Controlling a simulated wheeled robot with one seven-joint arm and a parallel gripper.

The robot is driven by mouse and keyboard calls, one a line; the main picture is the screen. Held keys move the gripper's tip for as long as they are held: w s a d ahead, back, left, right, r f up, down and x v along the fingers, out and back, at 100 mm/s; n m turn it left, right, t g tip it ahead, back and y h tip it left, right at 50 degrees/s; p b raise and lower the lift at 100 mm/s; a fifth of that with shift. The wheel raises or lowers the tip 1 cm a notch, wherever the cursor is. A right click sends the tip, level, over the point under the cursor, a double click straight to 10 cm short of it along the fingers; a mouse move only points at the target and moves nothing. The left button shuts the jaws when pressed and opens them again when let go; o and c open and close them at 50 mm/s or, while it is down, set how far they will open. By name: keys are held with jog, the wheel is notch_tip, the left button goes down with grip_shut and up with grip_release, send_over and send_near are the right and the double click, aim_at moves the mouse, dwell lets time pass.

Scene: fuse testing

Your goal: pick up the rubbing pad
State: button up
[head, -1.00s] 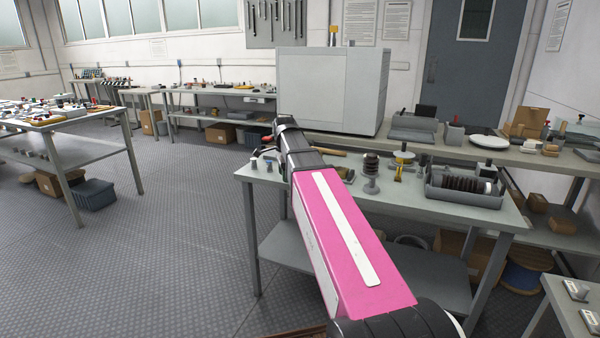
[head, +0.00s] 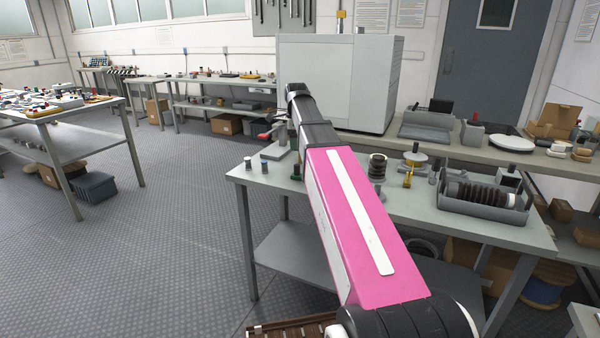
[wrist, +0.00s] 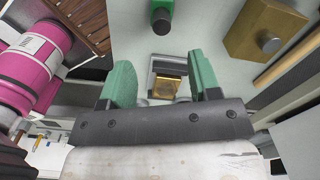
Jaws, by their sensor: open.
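My gripper (wrist: 160,78) shows in the wrist view with its two green fingers apart and nothing held between them. Beyond the gap a small brown-gold block (wrist: 167,87) sits in a pale square frame. I cannot tell for sure which of these is the rubbing pad. In the head view my pink arm hides the gripper and part of the workbench (head: 420,208).
A large grey cabinet (head: 330,85) stands behind. A slatted brown surface (wrist: 80,25) is near my arm. Open floor (head: 160,230) lies left.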

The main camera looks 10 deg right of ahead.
aim_at(297, 165)
notch_tip(297, 165, down, 11)
jog(key=shift+w+d+r, duration=0.1)
jog(key=shift+r, duration=0.1)
dwell(0.5)
jog(key=c, duration=1)
